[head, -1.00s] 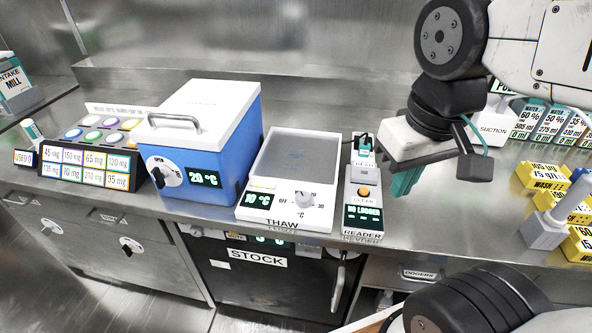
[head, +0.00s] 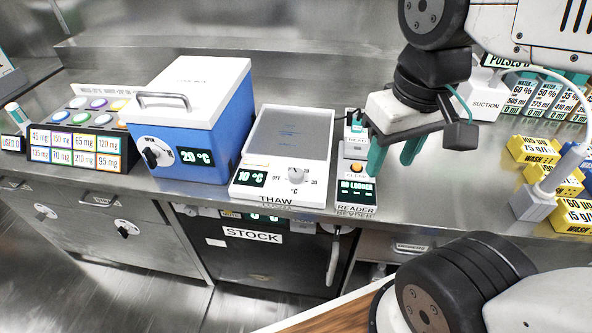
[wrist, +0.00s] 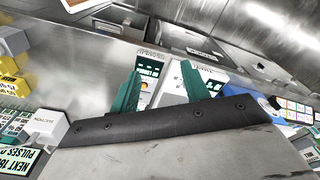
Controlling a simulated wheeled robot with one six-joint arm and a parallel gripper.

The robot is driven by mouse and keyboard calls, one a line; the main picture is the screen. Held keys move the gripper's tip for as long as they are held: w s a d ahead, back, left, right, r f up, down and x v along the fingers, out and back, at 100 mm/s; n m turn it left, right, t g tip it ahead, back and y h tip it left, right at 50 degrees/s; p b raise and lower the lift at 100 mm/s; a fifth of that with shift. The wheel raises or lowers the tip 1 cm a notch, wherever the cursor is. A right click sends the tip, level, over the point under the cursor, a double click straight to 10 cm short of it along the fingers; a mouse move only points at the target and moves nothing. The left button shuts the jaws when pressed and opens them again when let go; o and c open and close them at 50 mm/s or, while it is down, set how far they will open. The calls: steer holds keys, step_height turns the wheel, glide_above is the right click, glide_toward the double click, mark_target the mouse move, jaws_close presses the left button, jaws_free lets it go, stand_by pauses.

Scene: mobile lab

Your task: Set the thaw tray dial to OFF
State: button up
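The thaw tray (head: 290,133) is a white box with a grey recessed top, on the steel bench in the head view. Its front panel carries a dark display reading 10 °C and a small round white dial (head: 296,175) with OFF marked at its left. The exact dial pointing is too small to tell. My gripper (head: 393,162) has teal fingers spread apart and empty. It hangs over the right side of the reader, to the right of the thaw tray and apart from the dial. In the wrist view the gripper (wrist: 160,88) is also open, and its fingers partly cover the devices beyond.
The reader (head: 357,190) stands just right of the thaw tray. A blue-and-white box (head: 190,115) reading 20 °C stands to its left. Yellow wash blocks (head: 545,185) and the white suction unit (head: 486,98) are at the right. The dark stock door (head: 260,255) is below.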

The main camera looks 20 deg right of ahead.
steer(key=shift+o, duration=0.5)
steer(key=w+a+f+g, duration=0.2)
steer(key=w+f, duration=0.2)
steer(key=w, duration=0.2)
steer(key=shift+w+f, duration=0.35)
steer(key=shift+f, duration=0.05)
steer(key=m, duration=0.6)
glide_above(296, 172)
steer(key=shift+t, duration=0.4)
steer(key=f, duration=0.9)
steer(key=shift+s+f, duration=0.25)
steer(key=shift+f, duration=0.15)
steer(key=shift+w+m, duration=0.1)
steer(key=shift+m, duration=0.2)
step_height(296, 172, down, 8)
steer(key=shift+r, duration=0.15)
steer(key=c, duration=1)
